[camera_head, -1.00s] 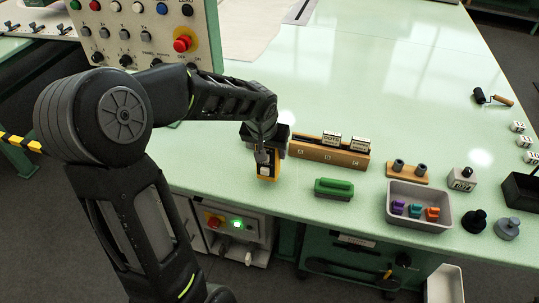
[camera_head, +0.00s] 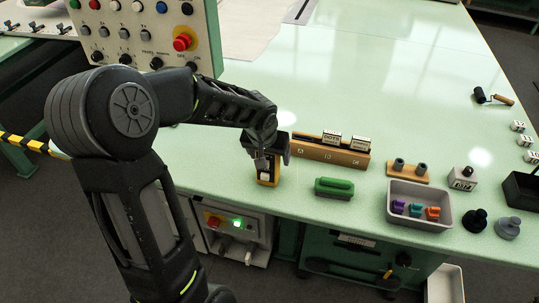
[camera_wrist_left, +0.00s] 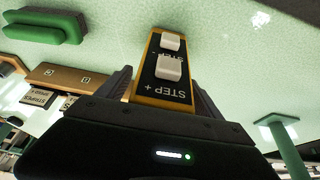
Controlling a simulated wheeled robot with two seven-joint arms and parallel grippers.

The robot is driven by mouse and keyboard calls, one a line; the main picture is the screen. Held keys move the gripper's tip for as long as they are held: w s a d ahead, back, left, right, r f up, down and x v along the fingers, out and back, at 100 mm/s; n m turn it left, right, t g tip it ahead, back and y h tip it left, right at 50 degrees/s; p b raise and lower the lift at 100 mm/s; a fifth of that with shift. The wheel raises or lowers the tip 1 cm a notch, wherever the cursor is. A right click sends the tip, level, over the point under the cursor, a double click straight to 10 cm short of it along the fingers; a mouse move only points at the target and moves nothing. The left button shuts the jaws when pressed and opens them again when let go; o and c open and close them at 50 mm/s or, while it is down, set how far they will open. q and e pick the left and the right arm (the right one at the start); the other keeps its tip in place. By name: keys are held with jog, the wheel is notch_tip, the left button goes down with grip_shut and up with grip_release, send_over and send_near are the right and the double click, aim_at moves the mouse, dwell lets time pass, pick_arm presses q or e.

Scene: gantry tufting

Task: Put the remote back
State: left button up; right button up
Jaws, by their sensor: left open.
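The remote (camera_head: 268,172) is a yellow-edged black box with white buttons, near the front edge of the green table. In the left wrist view the remote (camera_wrist_left: 165,72) shows "STEP +" and two white buttons. My left gripper (camera_head: 268,158) is right at the remote, with its jaws open. In the left wrist view the fingers (camera_wrist_left: 163,85) stand on either side of the remote's near end. Whether a finger touches it, and whether it rests on the table, I cannot tell. My right gripper is not in view.
A wooden rack (camera_head: 318,151) with labelled blocks stands just right of my left gripper. A green-handled brush (camera_head: 334,187) and a grey tray (camera_head: 420,218) of coloured pieces lie further right. A control panel (camera_head: 150,32) stands back left.

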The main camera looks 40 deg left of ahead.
pick_arm(q)
jog(key=shift+r, duration=0.1)
jog(key=shift+r, duration=0.2)
jog(key=v, duration=1.1)
jog(key=shift+s+d+r, duration=0.15)
jog(key=shift+s+r, duration=0.05)
jog(key=shift+r, duration=0.1)
jog(key=shift+s+f, duration=0.1)
